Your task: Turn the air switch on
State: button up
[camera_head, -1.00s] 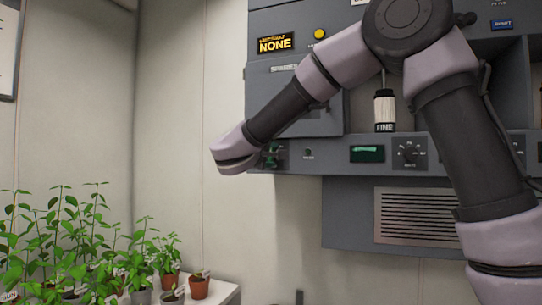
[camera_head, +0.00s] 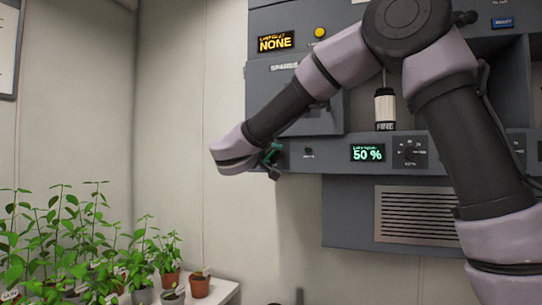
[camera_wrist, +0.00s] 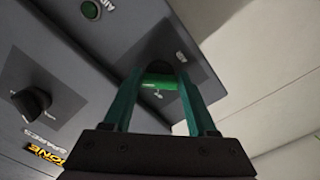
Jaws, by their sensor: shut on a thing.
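My gripper (camera_head: 269,158) is at the left end of the console's lower strip, partly hidden behind my wrist in the head view. In the wrist view its two teal fingers (camera_wrist: 159,78) are shut on a green switch lever (camera_wrist: 158,82) on a dark plate. A green round lamp (camera_wrist: 90,10) sits near the lever, with an "AIR" label beside it. In the head view a display (camera_head: 367,153) on the same strip is lit and reads "50 %".
The grey console (camera_head: 260,100) carries a "NONE" display (camera_head: 275,41), a yellow button (camera_head: 319,32) and a dial (camera_head: 410,151). A white bottle-like item (camera_head: 385,106) is in the recess. Potted plants (camera_head: 80,245) stand at the lower left. The wall left of the console is bare.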

jog(key=shift+f, duration=0.15)
jog(key=o, duration=1.4)
jog(key=shift+c, duration=0.2)
jog(key=shift+s, duration=0.1)
jog(key=v, duration=1)
jog(key=shift+s, duration=0.3)
jog(key=shift+a, duration=0.15)
